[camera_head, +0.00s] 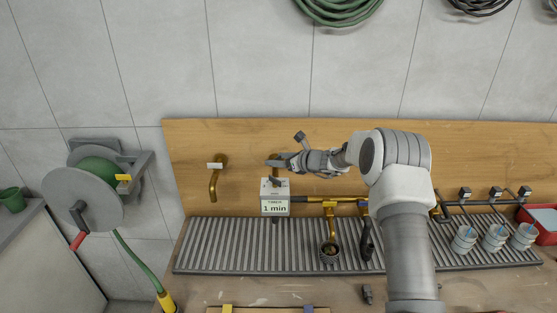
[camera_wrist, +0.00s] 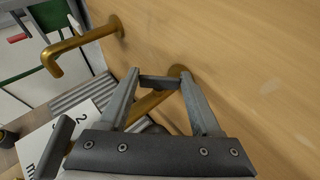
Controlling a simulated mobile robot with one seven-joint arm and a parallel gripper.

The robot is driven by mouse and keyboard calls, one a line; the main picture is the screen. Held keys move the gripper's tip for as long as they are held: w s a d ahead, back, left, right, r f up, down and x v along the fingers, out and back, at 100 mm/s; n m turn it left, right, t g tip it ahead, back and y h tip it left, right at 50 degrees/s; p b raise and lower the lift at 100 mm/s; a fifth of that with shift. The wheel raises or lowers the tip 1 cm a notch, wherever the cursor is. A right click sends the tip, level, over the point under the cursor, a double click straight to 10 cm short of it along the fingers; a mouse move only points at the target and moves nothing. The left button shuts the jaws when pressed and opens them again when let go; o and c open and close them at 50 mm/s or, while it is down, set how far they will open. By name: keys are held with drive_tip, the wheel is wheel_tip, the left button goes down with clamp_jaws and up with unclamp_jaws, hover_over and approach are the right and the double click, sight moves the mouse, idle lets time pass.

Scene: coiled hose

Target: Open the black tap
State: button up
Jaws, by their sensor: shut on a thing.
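The black tap is a brass spout on the wooden backboard with a dark handle; its brass body (camera_wrist: 150,103) shows between my fingers in the wrist view. Its dark handle (camera_wrist: 160,82) spans the gap between my fingertips. My gripper (camera_head: 284,161) is at this tap in the head view, reaching in from the right. In the wrist view my gripper (camera_wrist: 160,76) is shut on the handle. The gripper hides most of the tap in the head view.
A brass tap with a white handle (camera_head: 215,166) is to the left. A hose reel (camera_head: 90,200) stands far left. Several small grey containers (camera_head: 494,240) stand right.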

drive_tip(key=shift+w+r+n+y+p, duration=0.1)
drive_tip(key=shift+r+n+y+p, duration=0.1)
drive_tip(key=shift+n+y+p, duration=0.15)
drive_tip(key=shift+d+n+g+y+p, duration=0.1)
drive_tip(key=shift+n+g+y+p, duration=0.3)
drive_tip(key=shift+g, duration=0.3)
drive_tip(key=shift+w+f+n+g+y+b, duration=0.1)
drive_tip(key=shift+n+g+y+b, duration=0.25)
drive_tip(key=shift+n+g+b, duration=0.25)
drive_tip(key=shift+w+f+n+g+y+b, duration=0.1)
drive_tip(key=shift+n+g+y+b, duration=0.2)
drive_tip(key=shift+n+g+b, duration=0.3)
drive_tip(key=shift+r, duration=0.1)
drive_tip(key=shift+r+n+g+b, duration=0.1)
drive_tip(key=shift+n+g+b, duration=0.15)
drive_tip(key=shift+g+b, duration=0.1)
drive_tip(key=o, duration=1.4)
drive_tip(key=shift+s+d, duration=0.1)
drive_tip(key=shift+d, duration=0.05)
